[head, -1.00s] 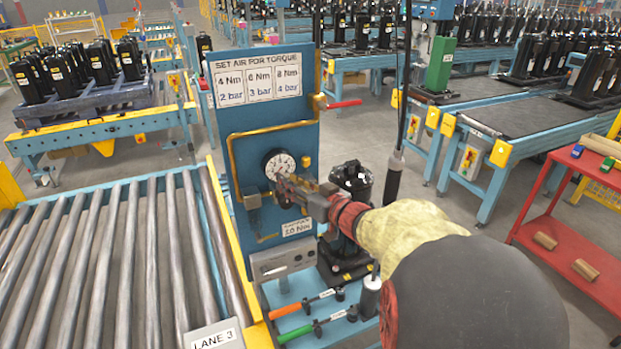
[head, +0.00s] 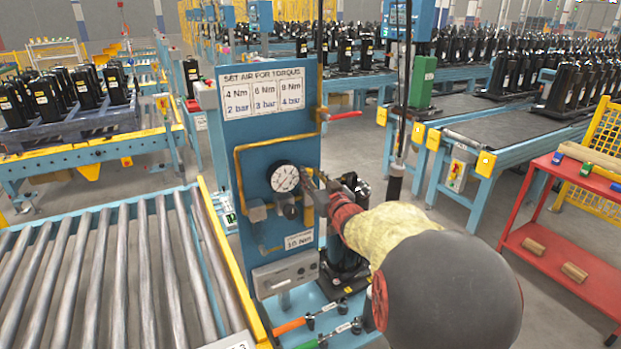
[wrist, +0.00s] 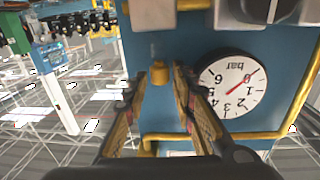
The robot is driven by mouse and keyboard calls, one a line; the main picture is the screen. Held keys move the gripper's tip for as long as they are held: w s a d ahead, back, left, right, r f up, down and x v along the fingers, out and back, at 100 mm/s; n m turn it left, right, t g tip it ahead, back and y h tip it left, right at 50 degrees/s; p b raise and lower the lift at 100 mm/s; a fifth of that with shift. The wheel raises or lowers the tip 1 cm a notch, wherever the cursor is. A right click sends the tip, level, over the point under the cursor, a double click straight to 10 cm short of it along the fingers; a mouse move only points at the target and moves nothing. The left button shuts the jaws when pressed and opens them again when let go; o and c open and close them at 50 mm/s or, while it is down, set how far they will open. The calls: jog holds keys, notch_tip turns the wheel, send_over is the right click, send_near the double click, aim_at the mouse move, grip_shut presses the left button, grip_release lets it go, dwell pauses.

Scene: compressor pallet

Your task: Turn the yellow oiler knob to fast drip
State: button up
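The yellow oiler knob (wrist: 160,72) is a small knob on the blue panel (head: 275,120), beside the pressure gauge. In the wrist view it shows between the tips of my two fingers, with blue gaps on both sides. My gripper (wrist: 158,88) is open and points at the panel; it does not visibly touch the knob. In the head view my gripper (head: 312,190) is at the panel's right edge, right of the gauge, and largely hides the knob. I cannot tell the knob's setting.
The white pressure gauge (head: 285,178) is close beside my fingers and shows in the wrist view (wrist: 232,85). A dark regulator knob (head: 290,210) sits below it. A yellow pipe (head: 238,180) runs around them. A red-handled valve (head: 345,115) sticks out above right.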

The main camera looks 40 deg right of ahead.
jog(key=shift+w+d, duration=0.2)
jog(key=shift+w, duration=0.4)
jog(key=c, duration=0.3)
grip_shut()
